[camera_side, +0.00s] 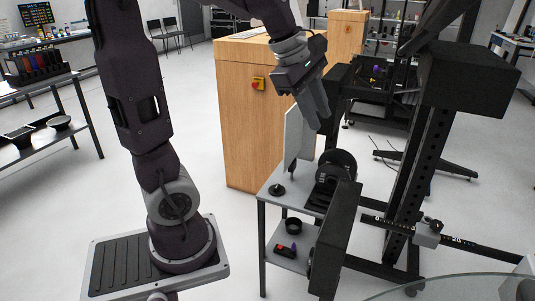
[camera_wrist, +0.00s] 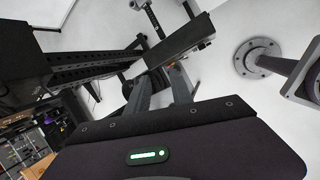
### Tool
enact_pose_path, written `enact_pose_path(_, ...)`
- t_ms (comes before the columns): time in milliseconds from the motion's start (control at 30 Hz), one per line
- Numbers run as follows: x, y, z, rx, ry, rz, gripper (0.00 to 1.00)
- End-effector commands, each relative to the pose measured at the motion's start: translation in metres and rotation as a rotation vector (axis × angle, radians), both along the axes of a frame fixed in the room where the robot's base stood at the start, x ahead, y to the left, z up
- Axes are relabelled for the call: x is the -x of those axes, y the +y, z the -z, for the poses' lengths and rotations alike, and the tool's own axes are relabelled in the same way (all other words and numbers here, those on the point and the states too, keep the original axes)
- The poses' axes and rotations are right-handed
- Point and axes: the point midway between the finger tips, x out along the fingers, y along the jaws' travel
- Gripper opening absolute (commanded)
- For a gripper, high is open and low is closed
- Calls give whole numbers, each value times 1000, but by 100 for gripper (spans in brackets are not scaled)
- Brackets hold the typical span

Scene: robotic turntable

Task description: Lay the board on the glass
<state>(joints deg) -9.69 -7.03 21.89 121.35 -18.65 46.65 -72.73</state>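My gripper (camera_side: 319,121) is above the small grey table, its fingers pointing down and to the right. In the wrist view the two fingers (camera_wrist: 158,88) stand apart with a gap between them and nothing clearly held. A pale upright panel (camera_side: 293,138), which may be the board, stands at the back of the small table, just left of the fingertips. I cannot tell whether they touch. The curved edge of a clear round glass (camera_side: 450,281) shows at the bottom right of the side view; most of it is out of frame.
A tall black stand (camera_side: 405,165) is to the right. A wooden cabinet (camera_side: 245,130) is behind.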

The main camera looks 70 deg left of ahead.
Motion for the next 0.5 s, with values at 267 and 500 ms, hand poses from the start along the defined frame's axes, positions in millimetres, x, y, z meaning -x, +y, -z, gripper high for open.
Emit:
enact_pose_path(267,146,-121,13,-794,-107,1561,27)
enact_pose_path(500,166,-124,23,-951,-89,1802,31)
